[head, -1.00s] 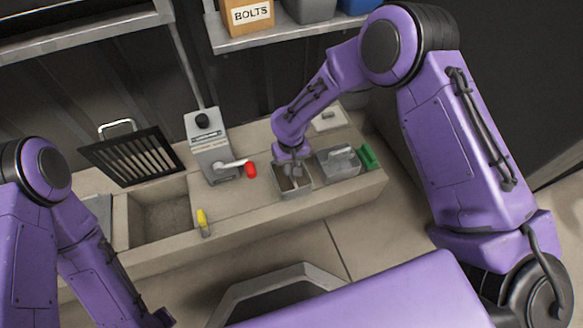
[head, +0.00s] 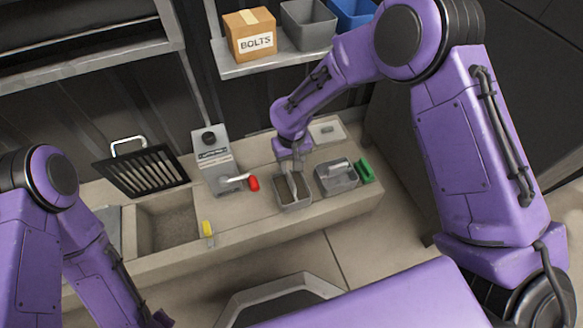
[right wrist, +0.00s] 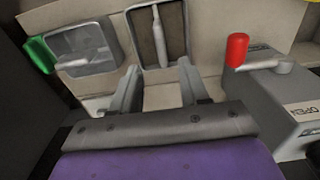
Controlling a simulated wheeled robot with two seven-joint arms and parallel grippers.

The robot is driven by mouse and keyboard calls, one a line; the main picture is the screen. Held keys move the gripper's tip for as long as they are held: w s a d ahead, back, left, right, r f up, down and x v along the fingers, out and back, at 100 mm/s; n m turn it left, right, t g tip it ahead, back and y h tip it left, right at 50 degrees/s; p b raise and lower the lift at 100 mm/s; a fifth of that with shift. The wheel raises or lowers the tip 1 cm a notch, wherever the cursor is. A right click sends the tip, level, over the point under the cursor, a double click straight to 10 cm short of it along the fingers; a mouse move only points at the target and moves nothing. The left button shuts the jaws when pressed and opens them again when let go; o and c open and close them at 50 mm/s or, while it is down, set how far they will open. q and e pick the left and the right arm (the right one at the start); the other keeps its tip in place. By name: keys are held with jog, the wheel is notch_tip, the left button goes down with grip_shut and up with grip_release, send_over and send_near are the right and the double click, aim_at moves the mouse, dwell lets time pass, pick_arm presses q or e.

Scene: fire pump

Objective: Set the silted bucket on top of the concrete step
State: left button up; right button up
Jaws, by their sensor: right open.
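The silted bucket (head: 293,205) is a small grey rectangular bucket with brown silt inside and a pale handle. It stands upright on the long concrete step (head: 255,220), near its front edge. In the right wrist view the silted bucket (right wrist: 176,60) lies beyond my fingertips, its handle in line with the gap between them. My right gripper (head: 290,160) is open and empty, just above and behind the bucket; its spread fingers (right wrist: 158,82) also show in the right wrist view. My left arm runs off the bottom of the head view, its gripper out of sight.
A second grey bucket (head: 337,179) and a green object (head: 366,171) stand just right of the silted one. A grey control box (head: 213,165) with a red-ended lever (head: 253,183) is to the left. Further left are an open pit (head: 166,225) and a propped grate (head: 140,170).

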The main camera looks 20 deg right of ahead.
notch_tip(320, 180, up, 3)
jog(key=shift+f, duration=0.2)
jog(key=shift+m+y, duration=0.7)
jog(key=s+f, duration=0.1)
jog(key=f, duration=0.1)
jog(key=s+f, duration=0.4)
jog(key=f, duration=0.1)
jog(key=shift+s+d, duration=0.15)
jog(key=shift+s, duration=0.1)
jog(key=s+d+f+m+t+h, duration=0.1)
jog(key=s+d+f+m, duration=0.1)
jog(key=s+d+f, duration=0.35)
jog(key=s+d+f+m+t, duration=0.1)
jog(key=s+d+f+m, duration=0.15)
jog(key=s, duration=0.65)
jog(key=s+d+r+m+t+h, duration=0.1)
jog(key=s+d+h, duration=0.2)
jog(key=s+d, duration=0.4)
jog(key=shift+s+d+r+h, duration=0.2)
jog(key=shift+s+r+h, duration=0.2)
jog(key=shift+s, duration=0.4)
